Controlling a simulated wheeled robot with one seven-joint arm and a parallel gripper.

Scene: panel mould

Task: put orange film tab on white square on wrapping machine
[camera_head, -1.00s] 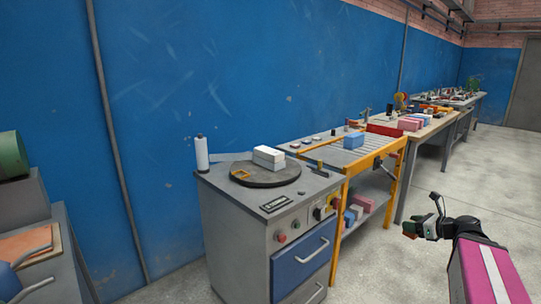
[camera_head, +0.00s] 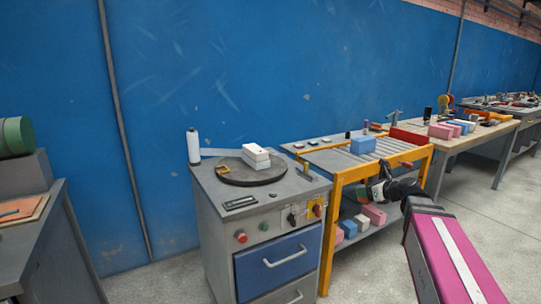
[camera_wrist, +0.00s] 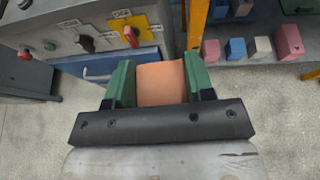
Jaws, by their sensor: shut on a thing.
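My gripper (camera_head: 365,194) is in front of the orange roller table in the head view. In the wrist view its green fingers (camera_wrist: 162,84) are shut on an orange piece (camera_wrist: 162,84), which looks like the film tab. The wrapping machine (camera_head: 262,228) is a grey cabinet to the left of my gripper in the head view. It carries a dark round turntable (camera_head: 236,178) with white blocks (camera_head: 256,157) on it, and a white film roll (camera_head: 193,148) standing at its back left. I cannot make out a separate white square on it.
The roller table (camera_head: 332,240) stands right of the machine, with a blue block (camera_head: 363,146) on top and several coloured blocks on its lower shelf. Knobs and a blue drawer (camera_head: 278,262) face the front. Another bench (camera_head: 35,240) is at far left. The floor in front is clear.

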